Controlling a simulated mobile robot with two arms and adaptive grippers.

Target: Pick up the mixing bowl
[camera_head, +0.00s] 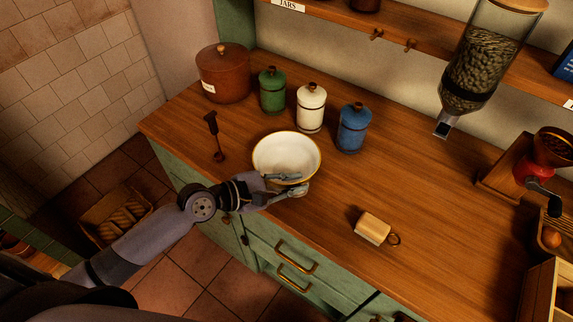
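The white mixing bowl (284,152) with a gold rim stands upright on the wooden counter. My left gripper (300,183) is at its near side, coming in from the left. Its two fingers are spread apart. The upper finger lies over the near rim, and the lower finger is on the outside, low at the bowl's front. The near part of the bowl is partly hidden by the fingers. I cannot tell whether either finger touches it. My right gripper is not in view.
Green (272,91), white (311,108) and blue (353,128) jars stand behind the bowl. A brown pot (224,73) and a dark utensil (214,137) are left. A small wooden block-like item (373,229) lies right. A glass dispenser (484,62) hangs above.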

